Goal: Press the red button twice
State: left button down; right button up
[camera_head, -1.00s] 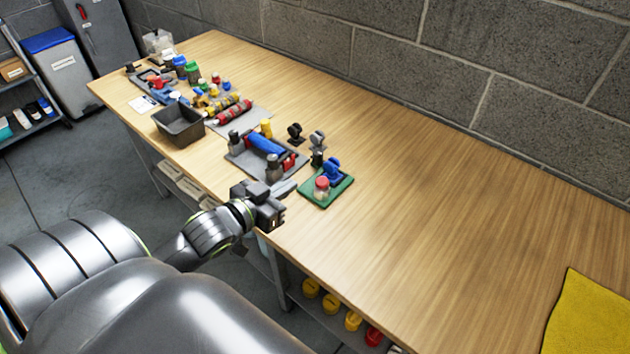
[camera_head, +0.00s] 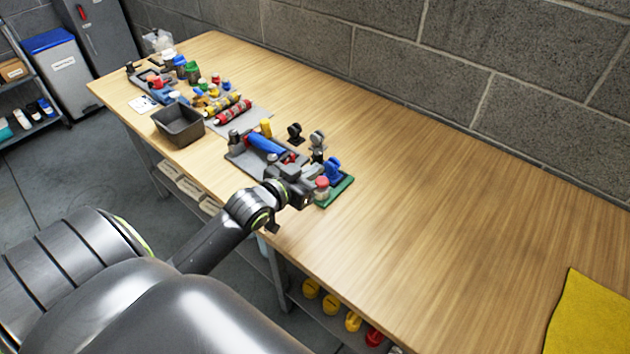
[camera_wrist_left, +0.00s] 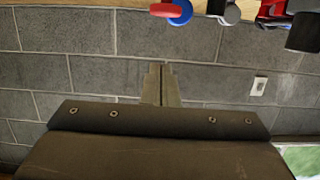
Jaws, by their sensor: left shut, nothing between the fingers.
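The red button (camera_head: 322,182) is a red cap on a pale round base, on a green pad (camera_head: 340,191) near the table's front edge. A blue part (camera_head: 333,168) stands just behind it on the same pad. My left gripper (camera_head: 307,195) is shut and empty, close beside the button on its left in the head view. It hides part of the pad; I cannot tell whether it touches the button. My right gripper is not in view.
A grey tray (camera_head: 238,152) with a blue cylinder (camera_head: 265,144) lies left of the pad. Black and grey fittings (camera_head: 295,132) stand behind. A dark bin (camera_head: 178,126) and several parts are farther left. The table's right side is clear up to a yellow cloth (camera_head: 590,318).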

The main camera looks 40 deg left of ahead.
aim_at(318, 185)
pick_arm(q)
jog(key=shift+w+f, duration=0.25)
jog(key=shift+f, duration=0.85)
jog(key=shift+w+f, duration=0.2)
jog(key=shift+f, duration=0.85)
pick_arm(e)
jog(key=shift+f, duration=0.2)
